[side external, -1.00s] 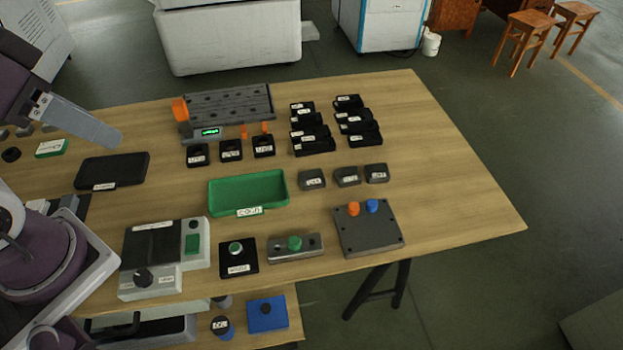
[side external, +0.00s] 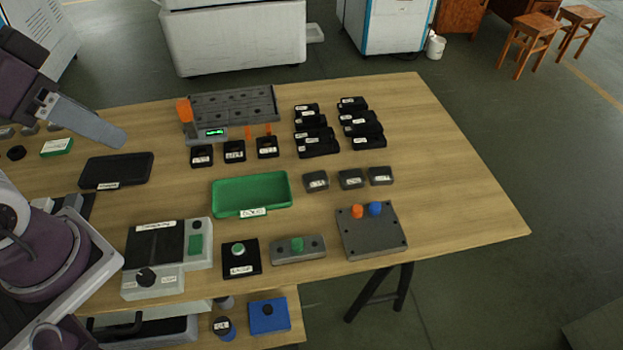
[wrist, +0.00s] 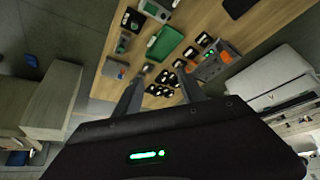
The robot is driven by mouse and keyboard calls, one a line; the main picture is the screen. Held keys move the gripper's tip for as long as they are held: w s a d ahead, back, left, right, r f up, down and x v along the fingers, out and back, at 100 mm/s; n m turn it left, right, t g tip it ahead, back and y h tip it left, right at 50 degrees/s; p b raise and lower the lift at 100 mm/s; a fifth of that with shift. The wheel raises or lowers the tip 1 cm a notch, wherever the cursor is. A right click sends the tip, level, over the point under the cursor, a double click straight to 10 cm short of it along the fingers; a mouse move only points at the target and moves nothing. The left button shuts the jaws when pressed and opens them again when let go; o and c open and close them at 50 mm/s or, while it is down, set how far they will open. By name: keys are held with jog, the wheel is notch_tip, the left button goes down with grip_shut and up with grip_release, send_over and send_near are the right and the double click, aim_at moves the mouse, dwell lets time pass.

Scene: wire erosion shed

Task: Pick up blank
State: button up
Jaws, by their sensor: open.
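No piece has a label I can read as blank. Small black labelled blocks stand in two columns, left (side external: 314,130) and right (side external: 360,122), at the back right of the table. A few more black labelled pieces (side external: 235,151) line up before the grey fixture, and a row of dark grey labelled blocks (side external: 350,180) sits nearer. My gripper (wrist: 160,82) is open and empty, its two fingers spread in the wrist view with black blocks (wrist: 155,89) visible between and beyond them. In the side view a grey finger (side external: 90,122) hangs at the left, well apart from the blocks.
A green tray (side external: 217,200) lies mid-table. The grey fixture (side external: 235,105) has an orange knob and a lit display. A black tray (side external: 117,170) is at left. Button boxes and a control unit (side external: 150,283) line the front. The table's right end (side external: 465,205) is clear.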

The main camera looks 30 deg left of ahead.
dwell(0.4)
jog(key=o, duration=0.5)
jog(key=shift+o, duration=0.2)
